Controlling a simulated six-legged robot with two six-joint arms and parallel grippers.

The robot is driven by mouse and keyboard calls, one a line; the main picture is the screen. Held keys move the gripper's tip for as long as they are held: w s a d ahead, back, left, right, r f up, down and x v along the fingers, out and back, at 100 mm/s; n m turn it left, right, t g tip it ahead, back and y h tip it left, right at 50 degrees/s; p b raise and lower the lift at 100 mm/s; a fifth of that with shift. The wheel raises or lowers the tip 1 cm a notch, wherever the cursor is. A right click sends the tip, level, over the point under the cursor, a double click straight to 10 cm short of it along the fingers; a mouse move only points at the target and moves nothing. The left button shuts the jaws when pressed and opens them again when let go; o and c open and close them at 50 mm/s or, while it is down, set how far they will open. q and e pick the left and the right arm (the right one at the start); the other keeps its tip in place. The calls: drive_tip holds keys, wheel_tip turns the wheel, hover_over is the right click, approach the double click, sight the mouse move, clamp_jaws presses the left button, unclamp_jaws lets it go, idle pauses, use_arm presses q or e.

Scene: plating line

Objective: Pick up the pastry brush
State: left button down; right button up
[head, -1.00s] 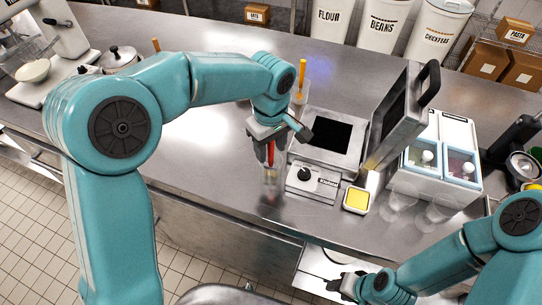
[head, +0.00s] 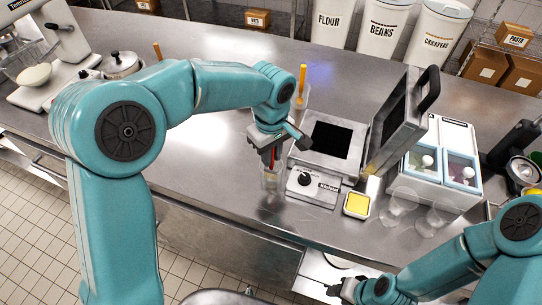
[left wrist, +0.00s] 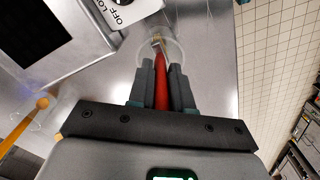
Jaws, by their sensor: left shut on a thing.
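The pastry brush has a red handle, which shows in the left wrist view (left wrist: 161,88) with a pale tip beyond it. My left gripper (head: 270,154) is shut on the red handle, with one dark finger on each side of it. Below the gripper, the brush's lower end is in a clear container (head: 270,180) standing on the steel counter. In the head view the gripper hides most of the brush. My right gripper (head: 343,289) is low at the bottom of the head view, away from the brush; its jaws are too small to judge.
Right of the clear container stands a press grill (head: 318,187) with its lid raised. A small yellow-filled dish (head: 357,204) and a white two-lidded box (head: 440,165) are further right. Another clear container with an orange stick (head: 302,82) stands behind my left gripper. The counter's left middle is clear.

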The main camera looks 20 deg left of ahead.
use_arm(q)
wheel_tip(320, 180, up, 19)
drive_tip(key=shift+r+p, duration=0.2)
drive_tip(key=shift+p, duration=0.25)
idle(1.5)
